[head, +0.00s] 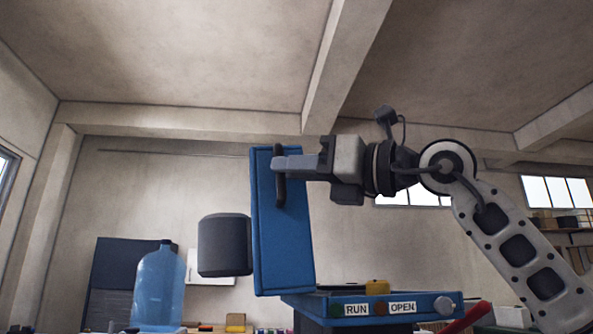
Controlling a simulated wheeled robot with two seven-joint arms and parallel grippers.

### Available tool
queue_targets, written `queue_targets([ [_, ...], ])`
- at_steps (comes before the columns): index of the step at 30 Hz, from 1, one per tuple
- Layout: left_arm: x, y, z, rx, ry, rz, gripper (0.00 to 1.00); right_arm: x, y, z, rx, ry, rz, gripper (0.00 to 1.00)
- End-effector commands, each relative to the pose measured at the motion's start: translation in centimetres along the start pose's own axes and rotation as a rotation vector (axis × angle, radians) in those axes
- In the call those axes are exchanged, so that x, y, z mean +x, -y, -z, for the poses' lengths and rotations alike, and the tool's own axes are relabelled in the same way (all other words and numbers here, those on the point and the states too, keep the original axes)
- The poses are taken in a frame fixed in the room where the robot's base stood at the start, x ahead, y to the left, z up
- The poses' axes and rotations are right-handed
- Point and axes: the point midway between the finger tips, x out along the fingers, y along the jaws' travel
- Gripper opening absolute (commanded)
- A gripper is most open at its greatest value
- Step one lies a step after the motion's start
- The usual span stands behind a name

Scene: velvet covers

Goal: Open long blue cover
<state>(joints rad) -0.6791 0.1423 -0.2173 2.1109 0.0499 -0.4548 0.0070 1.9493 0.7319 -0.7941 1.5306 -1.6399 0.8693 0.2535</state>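The long blue cover (292,247) stands almost upright at the centre, above the left end of a blue base box (330,300). A dark handle (279,192) runs up its face. My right gripper (284,164) reaches in from the right, its fingers level across the handle and overlapping it. It looks shut on the handle; the far finger is hidden behind the near one. The cover's lower edge is at the box, where the hinge cannot be made out. My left gripper is not in view.
The box front has RUN (356,309) and OPEN (402,307) labels with buttons. A dark grey cylinder (224,245) is just left of the cover. A blue bottle (158,287) stands at lower left. A red object (470,317) lies at lower right. The air above the cover is clear.

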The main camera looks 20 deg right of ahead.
Motion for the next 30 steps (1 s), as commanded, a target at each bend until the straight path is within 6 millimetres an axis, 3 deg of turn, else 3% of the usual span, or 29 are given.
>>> queue_targets([
  [11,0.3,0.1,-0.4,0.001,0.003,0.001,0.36,-0.9,0.2,0.0,-0.001,0.002,0.006,0.22],
  [30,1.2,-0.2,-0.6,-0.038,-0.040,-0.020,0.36,-14.1,-0.1,0.1,-0.003,-0.001,0.001,0.22],
])
